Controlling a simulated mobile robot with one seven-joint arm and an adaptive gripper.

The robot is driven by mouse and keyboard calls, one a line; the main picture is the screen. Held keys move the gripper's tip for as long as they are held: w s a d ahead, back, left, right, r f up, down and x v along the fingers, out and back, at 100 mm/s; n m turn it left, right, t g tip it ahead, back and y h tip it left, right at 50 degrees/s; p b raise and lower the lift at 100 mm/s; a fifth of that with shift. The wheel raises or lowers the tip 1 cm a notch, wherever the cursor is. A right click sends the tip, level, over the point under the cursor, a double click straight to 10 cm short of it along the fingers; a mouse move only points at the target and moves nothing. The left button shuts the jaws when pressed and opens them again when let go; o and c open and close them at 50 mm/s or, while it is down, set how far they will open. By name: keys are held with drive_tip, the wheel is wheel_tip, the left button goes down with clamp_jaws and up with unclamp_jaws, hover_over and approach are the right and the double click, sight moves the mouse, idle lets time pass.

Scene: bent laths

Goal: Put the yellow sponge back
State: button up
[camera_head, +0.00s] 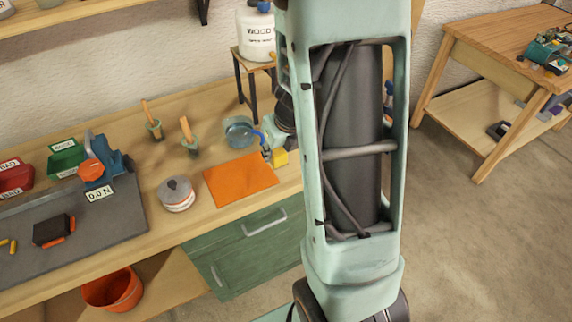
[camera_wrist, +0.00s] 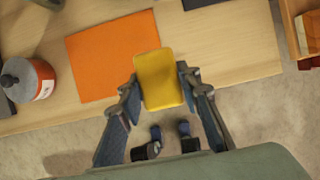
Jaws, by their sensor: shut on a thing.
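The yellow sponge (camera_wrist: 159,80) is a small block held between the two fingers of my gripper (camera_wrist: 158,95) in the wrist view. My gripper is shut on it, one finger on each side. In the head view the sponge (camera_head: 280,157) shows at the right edge of the orange mat (camera_head: 240,180), partly hidden by my arm. In the wrist view the sponge overlaps the lower right side of the orange mat (camera_wrist: 105,50). I cannot tell the sponge's height above the bench. The mat lies flat and bare on the wooden bench.
A round grey-and-white tin (camera_head: 176,194) stands left of the mat. A blue-grey bowl (camera_head: 239,131) stands behind it, and two wooden-handled tools (camera_head: 188,135) stand upright at the back. A white container (camera_head: 256,35) sits on a small stand. The bench's front edge runs close by the mat.

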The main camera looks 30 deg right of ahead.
drive_tip(key=b, duration=0.2)
hover_over(286, 168)
drive_tip(key=f, duration=0.5)
drive_tip(key=shift+s+a+f, duration=0.25)
drive_tip(key=f, duration=0.1)
drive_tip(key=f+b, duration=0.1)
drive_tip(key=f, duration=0.1)
drive_tip(key=shift+w+d+f+b, duration=0.15)
drive_tip(key=shift+w+d+b, duration=0.1)
drive_tip(key=shift+d+b, duration=0.1)
drive_tip(key=shift+a+f, duration=0.1)
drive_tip(key=shift+f, duration=0.2)
drive_tip(key=shift+f, duration=0.2)
drive_tip(key=o, duration=1.1)
drive_tip(key=shift+r, duration=0.1)
